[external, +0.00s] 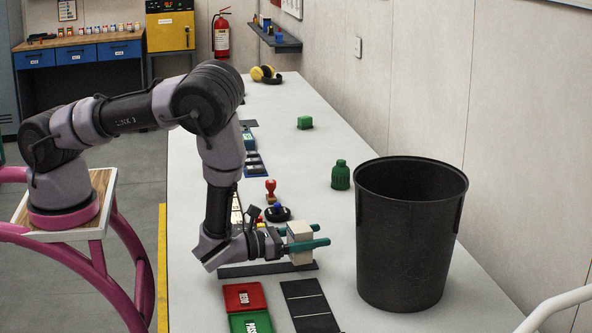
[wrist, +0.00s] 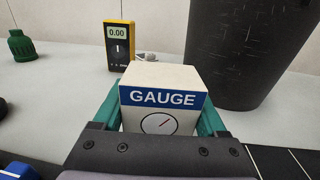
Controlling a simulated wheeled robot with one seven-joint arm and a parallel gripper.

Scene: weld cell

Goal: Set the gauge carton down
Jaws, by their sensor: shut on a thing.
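The gauge carton (wrist: 160,98) is a small off-white box with a blue GAUGE band and a dial drawing. In the wrist view it sits between the two teal fingers of my gripper (wrist: 161,118), which are shut on it. In the external view my gripper (external: 305,238) reaches right from the wrist with the carton (external: 299,243) between its fingers. The carton is just above or on a dark flat strip (external: 250,270); I cannot tell whether its underside touches.
A black bin (external: 408,240) stands close to the right. Red (external: 243,297) and green (external: 250,322) trays and a dark divided mat (external: 309,305) lie in front. A yellow meter (wrist: 119,46), a green bottle (external: 341,175) and a red-handled stamp (external: 270,190) stand behind.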

